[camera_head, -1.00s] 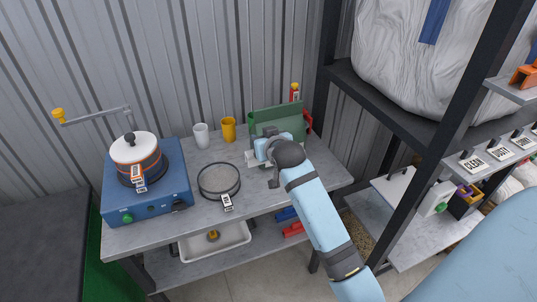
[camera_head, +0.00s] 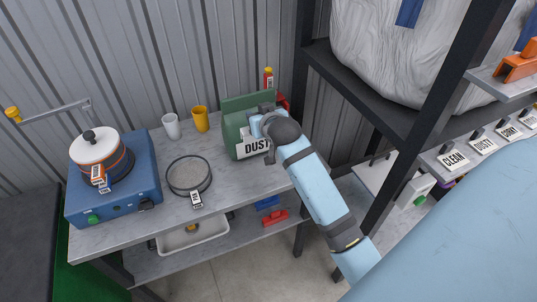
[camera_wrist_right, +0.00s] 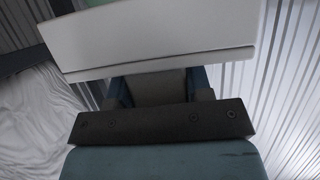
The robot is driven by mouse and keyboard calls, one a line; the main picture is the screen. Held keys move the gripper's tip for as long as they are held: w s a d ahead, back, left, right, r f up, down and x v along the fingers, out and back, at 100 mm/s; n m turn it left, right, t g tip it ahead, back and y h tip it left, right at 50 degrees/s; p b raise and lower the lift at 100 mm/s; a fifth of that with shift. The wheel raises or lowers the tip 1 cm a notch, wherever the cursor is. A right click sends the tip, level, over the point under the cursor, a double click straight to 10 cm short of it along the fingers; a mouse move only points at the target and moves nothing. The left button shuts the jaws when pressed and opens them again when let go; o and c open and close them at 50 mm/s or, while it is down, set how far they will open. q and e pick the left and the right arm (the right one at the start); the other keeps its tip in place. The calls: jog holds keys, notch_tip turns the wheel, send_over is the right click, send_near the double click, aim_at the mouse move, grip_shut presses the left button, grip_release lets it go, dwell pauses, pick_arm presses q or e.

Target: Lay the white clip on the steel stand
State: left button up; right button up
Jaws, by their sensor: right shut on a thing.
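My right gripper (camera_head: 262,132) is shut on what looks like the white clip (camera_head: 252,149), a pale flat piece with black lettering reading "DUST". It is held in front of the green container (camera_head: 234,106), over the back right of the grey table; I cannot tell if it touches either. In the right wrist view the pale plate (camera_wrist_right: 160,45) spans the top, between my blue-sided fingers. My gripper hides part of the lettering. No separate piece is clearly a steel stand; the grey-topped table (camera_head: 135,238) may be it. My left gripper is not in view.
A blue burner (camera_head: 145,178) with a white-lidded pot (camera_head: 92,148), a round sieve (camera_head: 190,174), a white cup (camera_head: 171,126) and a yellow cup (camera_head: 200,119) stand on the table. A dark-framed shelf (camera_head: 375,97) rises at right. The table's front right is clear.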

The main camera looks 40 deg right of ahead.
notch_tip(320, 180, down, 20)
jog(key=shift+a+r+p, duration=0.15)
jog(key=shift+p, duration=0.35)
jog(key=o, duration=1)
jog(key=b+v, duration=0.1)
jog(key=v, duration=1.1)
jog(key=s+a+f+n+g+y, duration=0.1)
jog(key=s+a+f+n+y, duration=0.2)
jog(key=s+a, duration=0.4)
jog(key=s+a+f+n+g+y, duration=0.1)
jog(key=s+a+f+n+y, duration=0.1)
jog(key=s+a+f, duration=0.3)
jog(key=s+a+y, duration=0.1)
jog(key=s+a, duration=0.2)
jog(key=s, duration=0.1)
jog(key=shift+s+n, duration=0.25)
jog(key=shift+n, duration=0.15)
